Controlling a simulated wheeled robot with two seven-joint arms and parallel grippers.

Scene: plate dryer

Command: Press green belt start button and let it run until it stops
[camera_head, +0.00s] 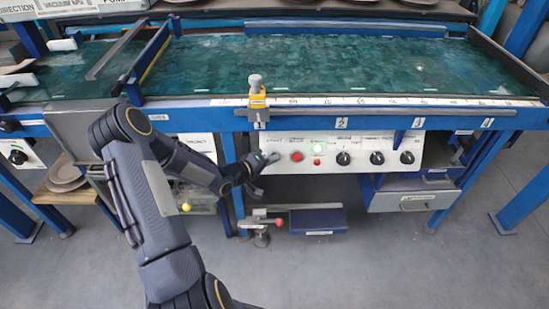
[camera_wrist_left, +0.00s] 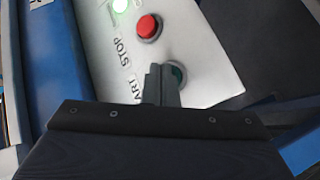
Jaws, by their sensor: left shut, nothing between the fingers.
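The white control panel (camera_head: 345,151) is on the front of the dryer table. In the left wrist view, the green start button (camera_wrist_left: 178,72) shows partly behind my shut left gripper (camera_wrist_left: 161,74), beside the printed START label. The fingertips are at the button; I cannot tell whether it is pressed in. In the head view my left gripper (camera_head: 270,159) is at the panel's left end and covers most of that button. The red stop button (camera_head: 297,156) is just right of it and also shows in the left wrist view (camera_wrist_left: 148,27). The green belt surface (camera_head: 330,65) lies above.
A lit green lamp (camera_head: 318,149) and black knobs (camera_head: 377,158) are right of the stop button. A yellow-based knob fixture (camera_head: 257,100) stands on the table's front edge. A blue box (camera_head: 318,221) and a drawer (camera_head: 414,201) are below. The floor in front is clear.

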